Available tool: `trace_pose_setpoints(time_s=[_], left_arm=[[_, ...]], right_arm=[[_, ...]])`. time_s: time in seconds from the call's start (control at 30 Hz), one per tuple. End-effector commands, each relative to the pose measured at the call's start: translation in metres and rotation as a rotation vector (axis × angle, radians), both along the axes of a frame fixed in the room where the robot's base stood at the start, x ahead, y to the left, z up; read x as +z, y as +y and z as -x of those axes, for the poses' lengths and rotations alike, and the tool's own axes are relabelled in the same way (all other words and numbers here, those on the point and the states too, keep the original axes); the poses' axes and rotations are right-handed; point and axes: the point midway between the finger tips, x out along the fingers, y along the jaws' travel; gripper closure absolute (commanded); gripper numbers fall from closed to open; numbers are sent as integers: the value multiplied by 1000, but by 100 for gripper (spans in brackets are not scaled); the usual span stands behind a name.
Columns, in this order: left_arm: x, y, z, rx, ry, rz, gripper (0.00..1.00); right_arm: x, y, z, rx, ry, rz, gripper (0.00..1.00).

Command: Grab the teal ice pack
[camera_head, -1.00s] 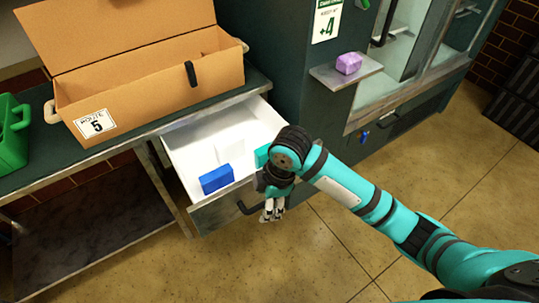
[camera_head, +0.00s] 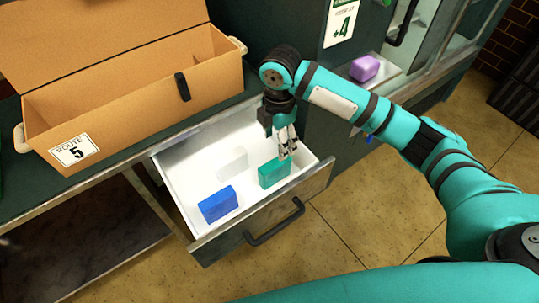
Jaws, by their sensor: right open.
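The teal ice pack (camera_head: 271,174) stands in the right part of the open white drawer (camera_head: 212,207). My right gripper (camera_head: 286,153) points down over the drawer, right at the upper right end of the teal pack. It is open, and its fingers partly overlap the pack in the picture; I cannot tell whether they touch it. A blue pack (camera_head: 217,205) and a white pack (camera_head: 232,163) stand in the same drawer to the left. My left gripper is not in view.
A purple pack (camera_head: 364,68) lies on a small metal shelf at the right. The drawer front has a dark handle (camera_head: 274,222).

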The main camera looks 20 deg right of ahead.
Motion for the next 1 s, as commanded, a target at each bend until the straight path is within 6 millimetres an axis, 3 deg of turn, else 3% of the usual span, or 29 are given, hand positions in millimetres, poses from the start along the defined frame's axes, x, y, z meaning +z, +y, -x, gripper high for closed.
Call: trace_pose_setpoints(time_s=[0.17, 0.4, 0.53, 0.7, 0.9, 1.0], left_arm=[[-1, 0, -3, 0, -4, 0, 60], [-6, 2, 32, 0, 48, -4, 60], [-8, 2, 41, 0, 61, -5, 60], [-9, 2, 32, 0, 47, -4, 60], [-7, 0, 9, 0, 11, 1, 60], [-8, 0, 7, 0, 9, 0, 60]], right_arm=[[-13, -1, 0, 2, 5, 2, 38], [-64, 0, 0, 1, 6, 2, 38], [-92, -1, 0, 0, 5, 2, 38], [-115, -1, 0, 2, 2, 2, 38], [-127, 0, -2, 2, 2, 2, 38], [-142, 0, -5, 1, 3, 2, 38]])
